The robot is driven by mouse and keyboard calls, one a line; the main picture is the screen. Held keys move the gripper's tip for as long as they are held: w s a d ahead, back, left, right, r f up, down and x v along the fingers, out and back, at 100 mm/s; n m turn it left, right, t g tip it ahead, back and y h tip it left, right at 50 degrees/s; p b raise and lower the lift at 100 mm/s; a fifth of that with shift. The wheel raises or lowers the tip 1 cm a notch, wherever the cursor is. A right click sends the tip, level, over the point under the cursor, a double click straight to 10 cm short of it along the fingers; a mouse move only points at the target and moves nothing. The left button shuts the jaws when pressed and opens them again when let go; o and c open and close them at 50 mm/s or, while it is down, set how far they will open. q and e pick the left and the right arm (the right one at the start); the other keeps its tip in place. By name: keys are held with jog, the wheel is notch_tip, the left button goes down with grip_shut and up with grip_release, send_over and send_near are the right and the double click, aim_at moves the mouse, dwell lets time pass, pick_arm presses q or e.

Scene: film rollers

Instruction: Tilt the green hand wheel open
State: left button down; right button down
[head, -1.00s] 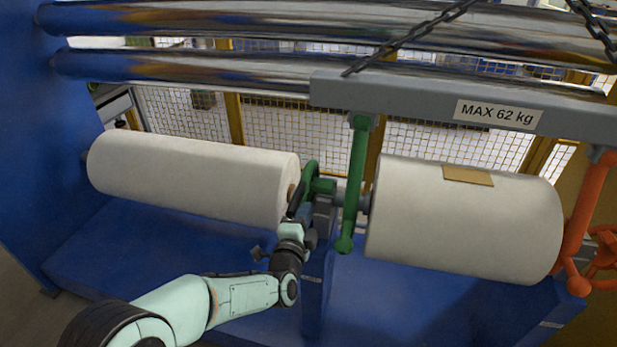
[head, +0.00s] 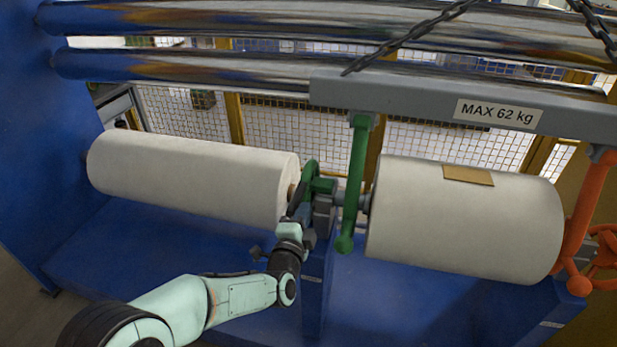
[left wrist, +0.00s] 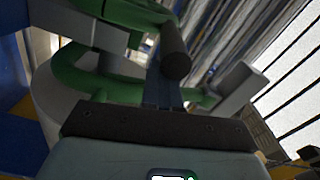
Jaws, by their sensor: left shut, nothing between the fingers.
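The green hand wheel (head: 309,178) sits upright between the two white rolls, seen nearly edge-on in the head view. It fills the upper left of the left wrist view, where its curved green rim (left wrist: 85,80) and a dark cylindrical handle (left wrist: 176,54) show. My left gripper (head: 299,207) is at the wheel's lower near side, partly hidden by its own wrist. In the left wrist view its narrow fingers (left wrist: 163,88) are together and empty, close beside the rim and handle. I cannot tell whether they touch. My right gripper is not in view.
A white roll (head: 190,175) lies left of the wheel and a thicker one (head: 465,225) right. A green bar (head: 355,185) hangs from the grey beam (head: 400,97) just right of the wheel. An orange bar (head: 590,210) hangs at far right. The blue frame (head: 150,240) lies below.

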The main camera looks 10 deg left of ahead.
aim_at(290, 214)
pick_arm(q)
jog(key=shift+a+f, duration=0.1)
jog(key=shift+a, duration=0.2)
jog(key=shift+a+f+b, duration=0.2)
jog(key=shift+a+b, duration=0.25)
jog(key=shift+a, duration=0.25)
jog(key=shift+a+f+b, duration=0.2)
jog(key=shift+a+b, duration=0.25)
jog(key=shift+a, duration=0.2)
jog(key=shift+w+a+f+b, duration=0.1)
jog(key=shift+a+f+b, duration=0.1)
jog(key=shift+a+b, duration=0.55)
jog(key=shift+d+p, duration=0.3)
jog(key=shift+d, duration=0.4)
jog(key=s, duration=0.9)
jog(key=shift+a+b, duration=0.2)
jog(key=shift+b, duration=0.1)
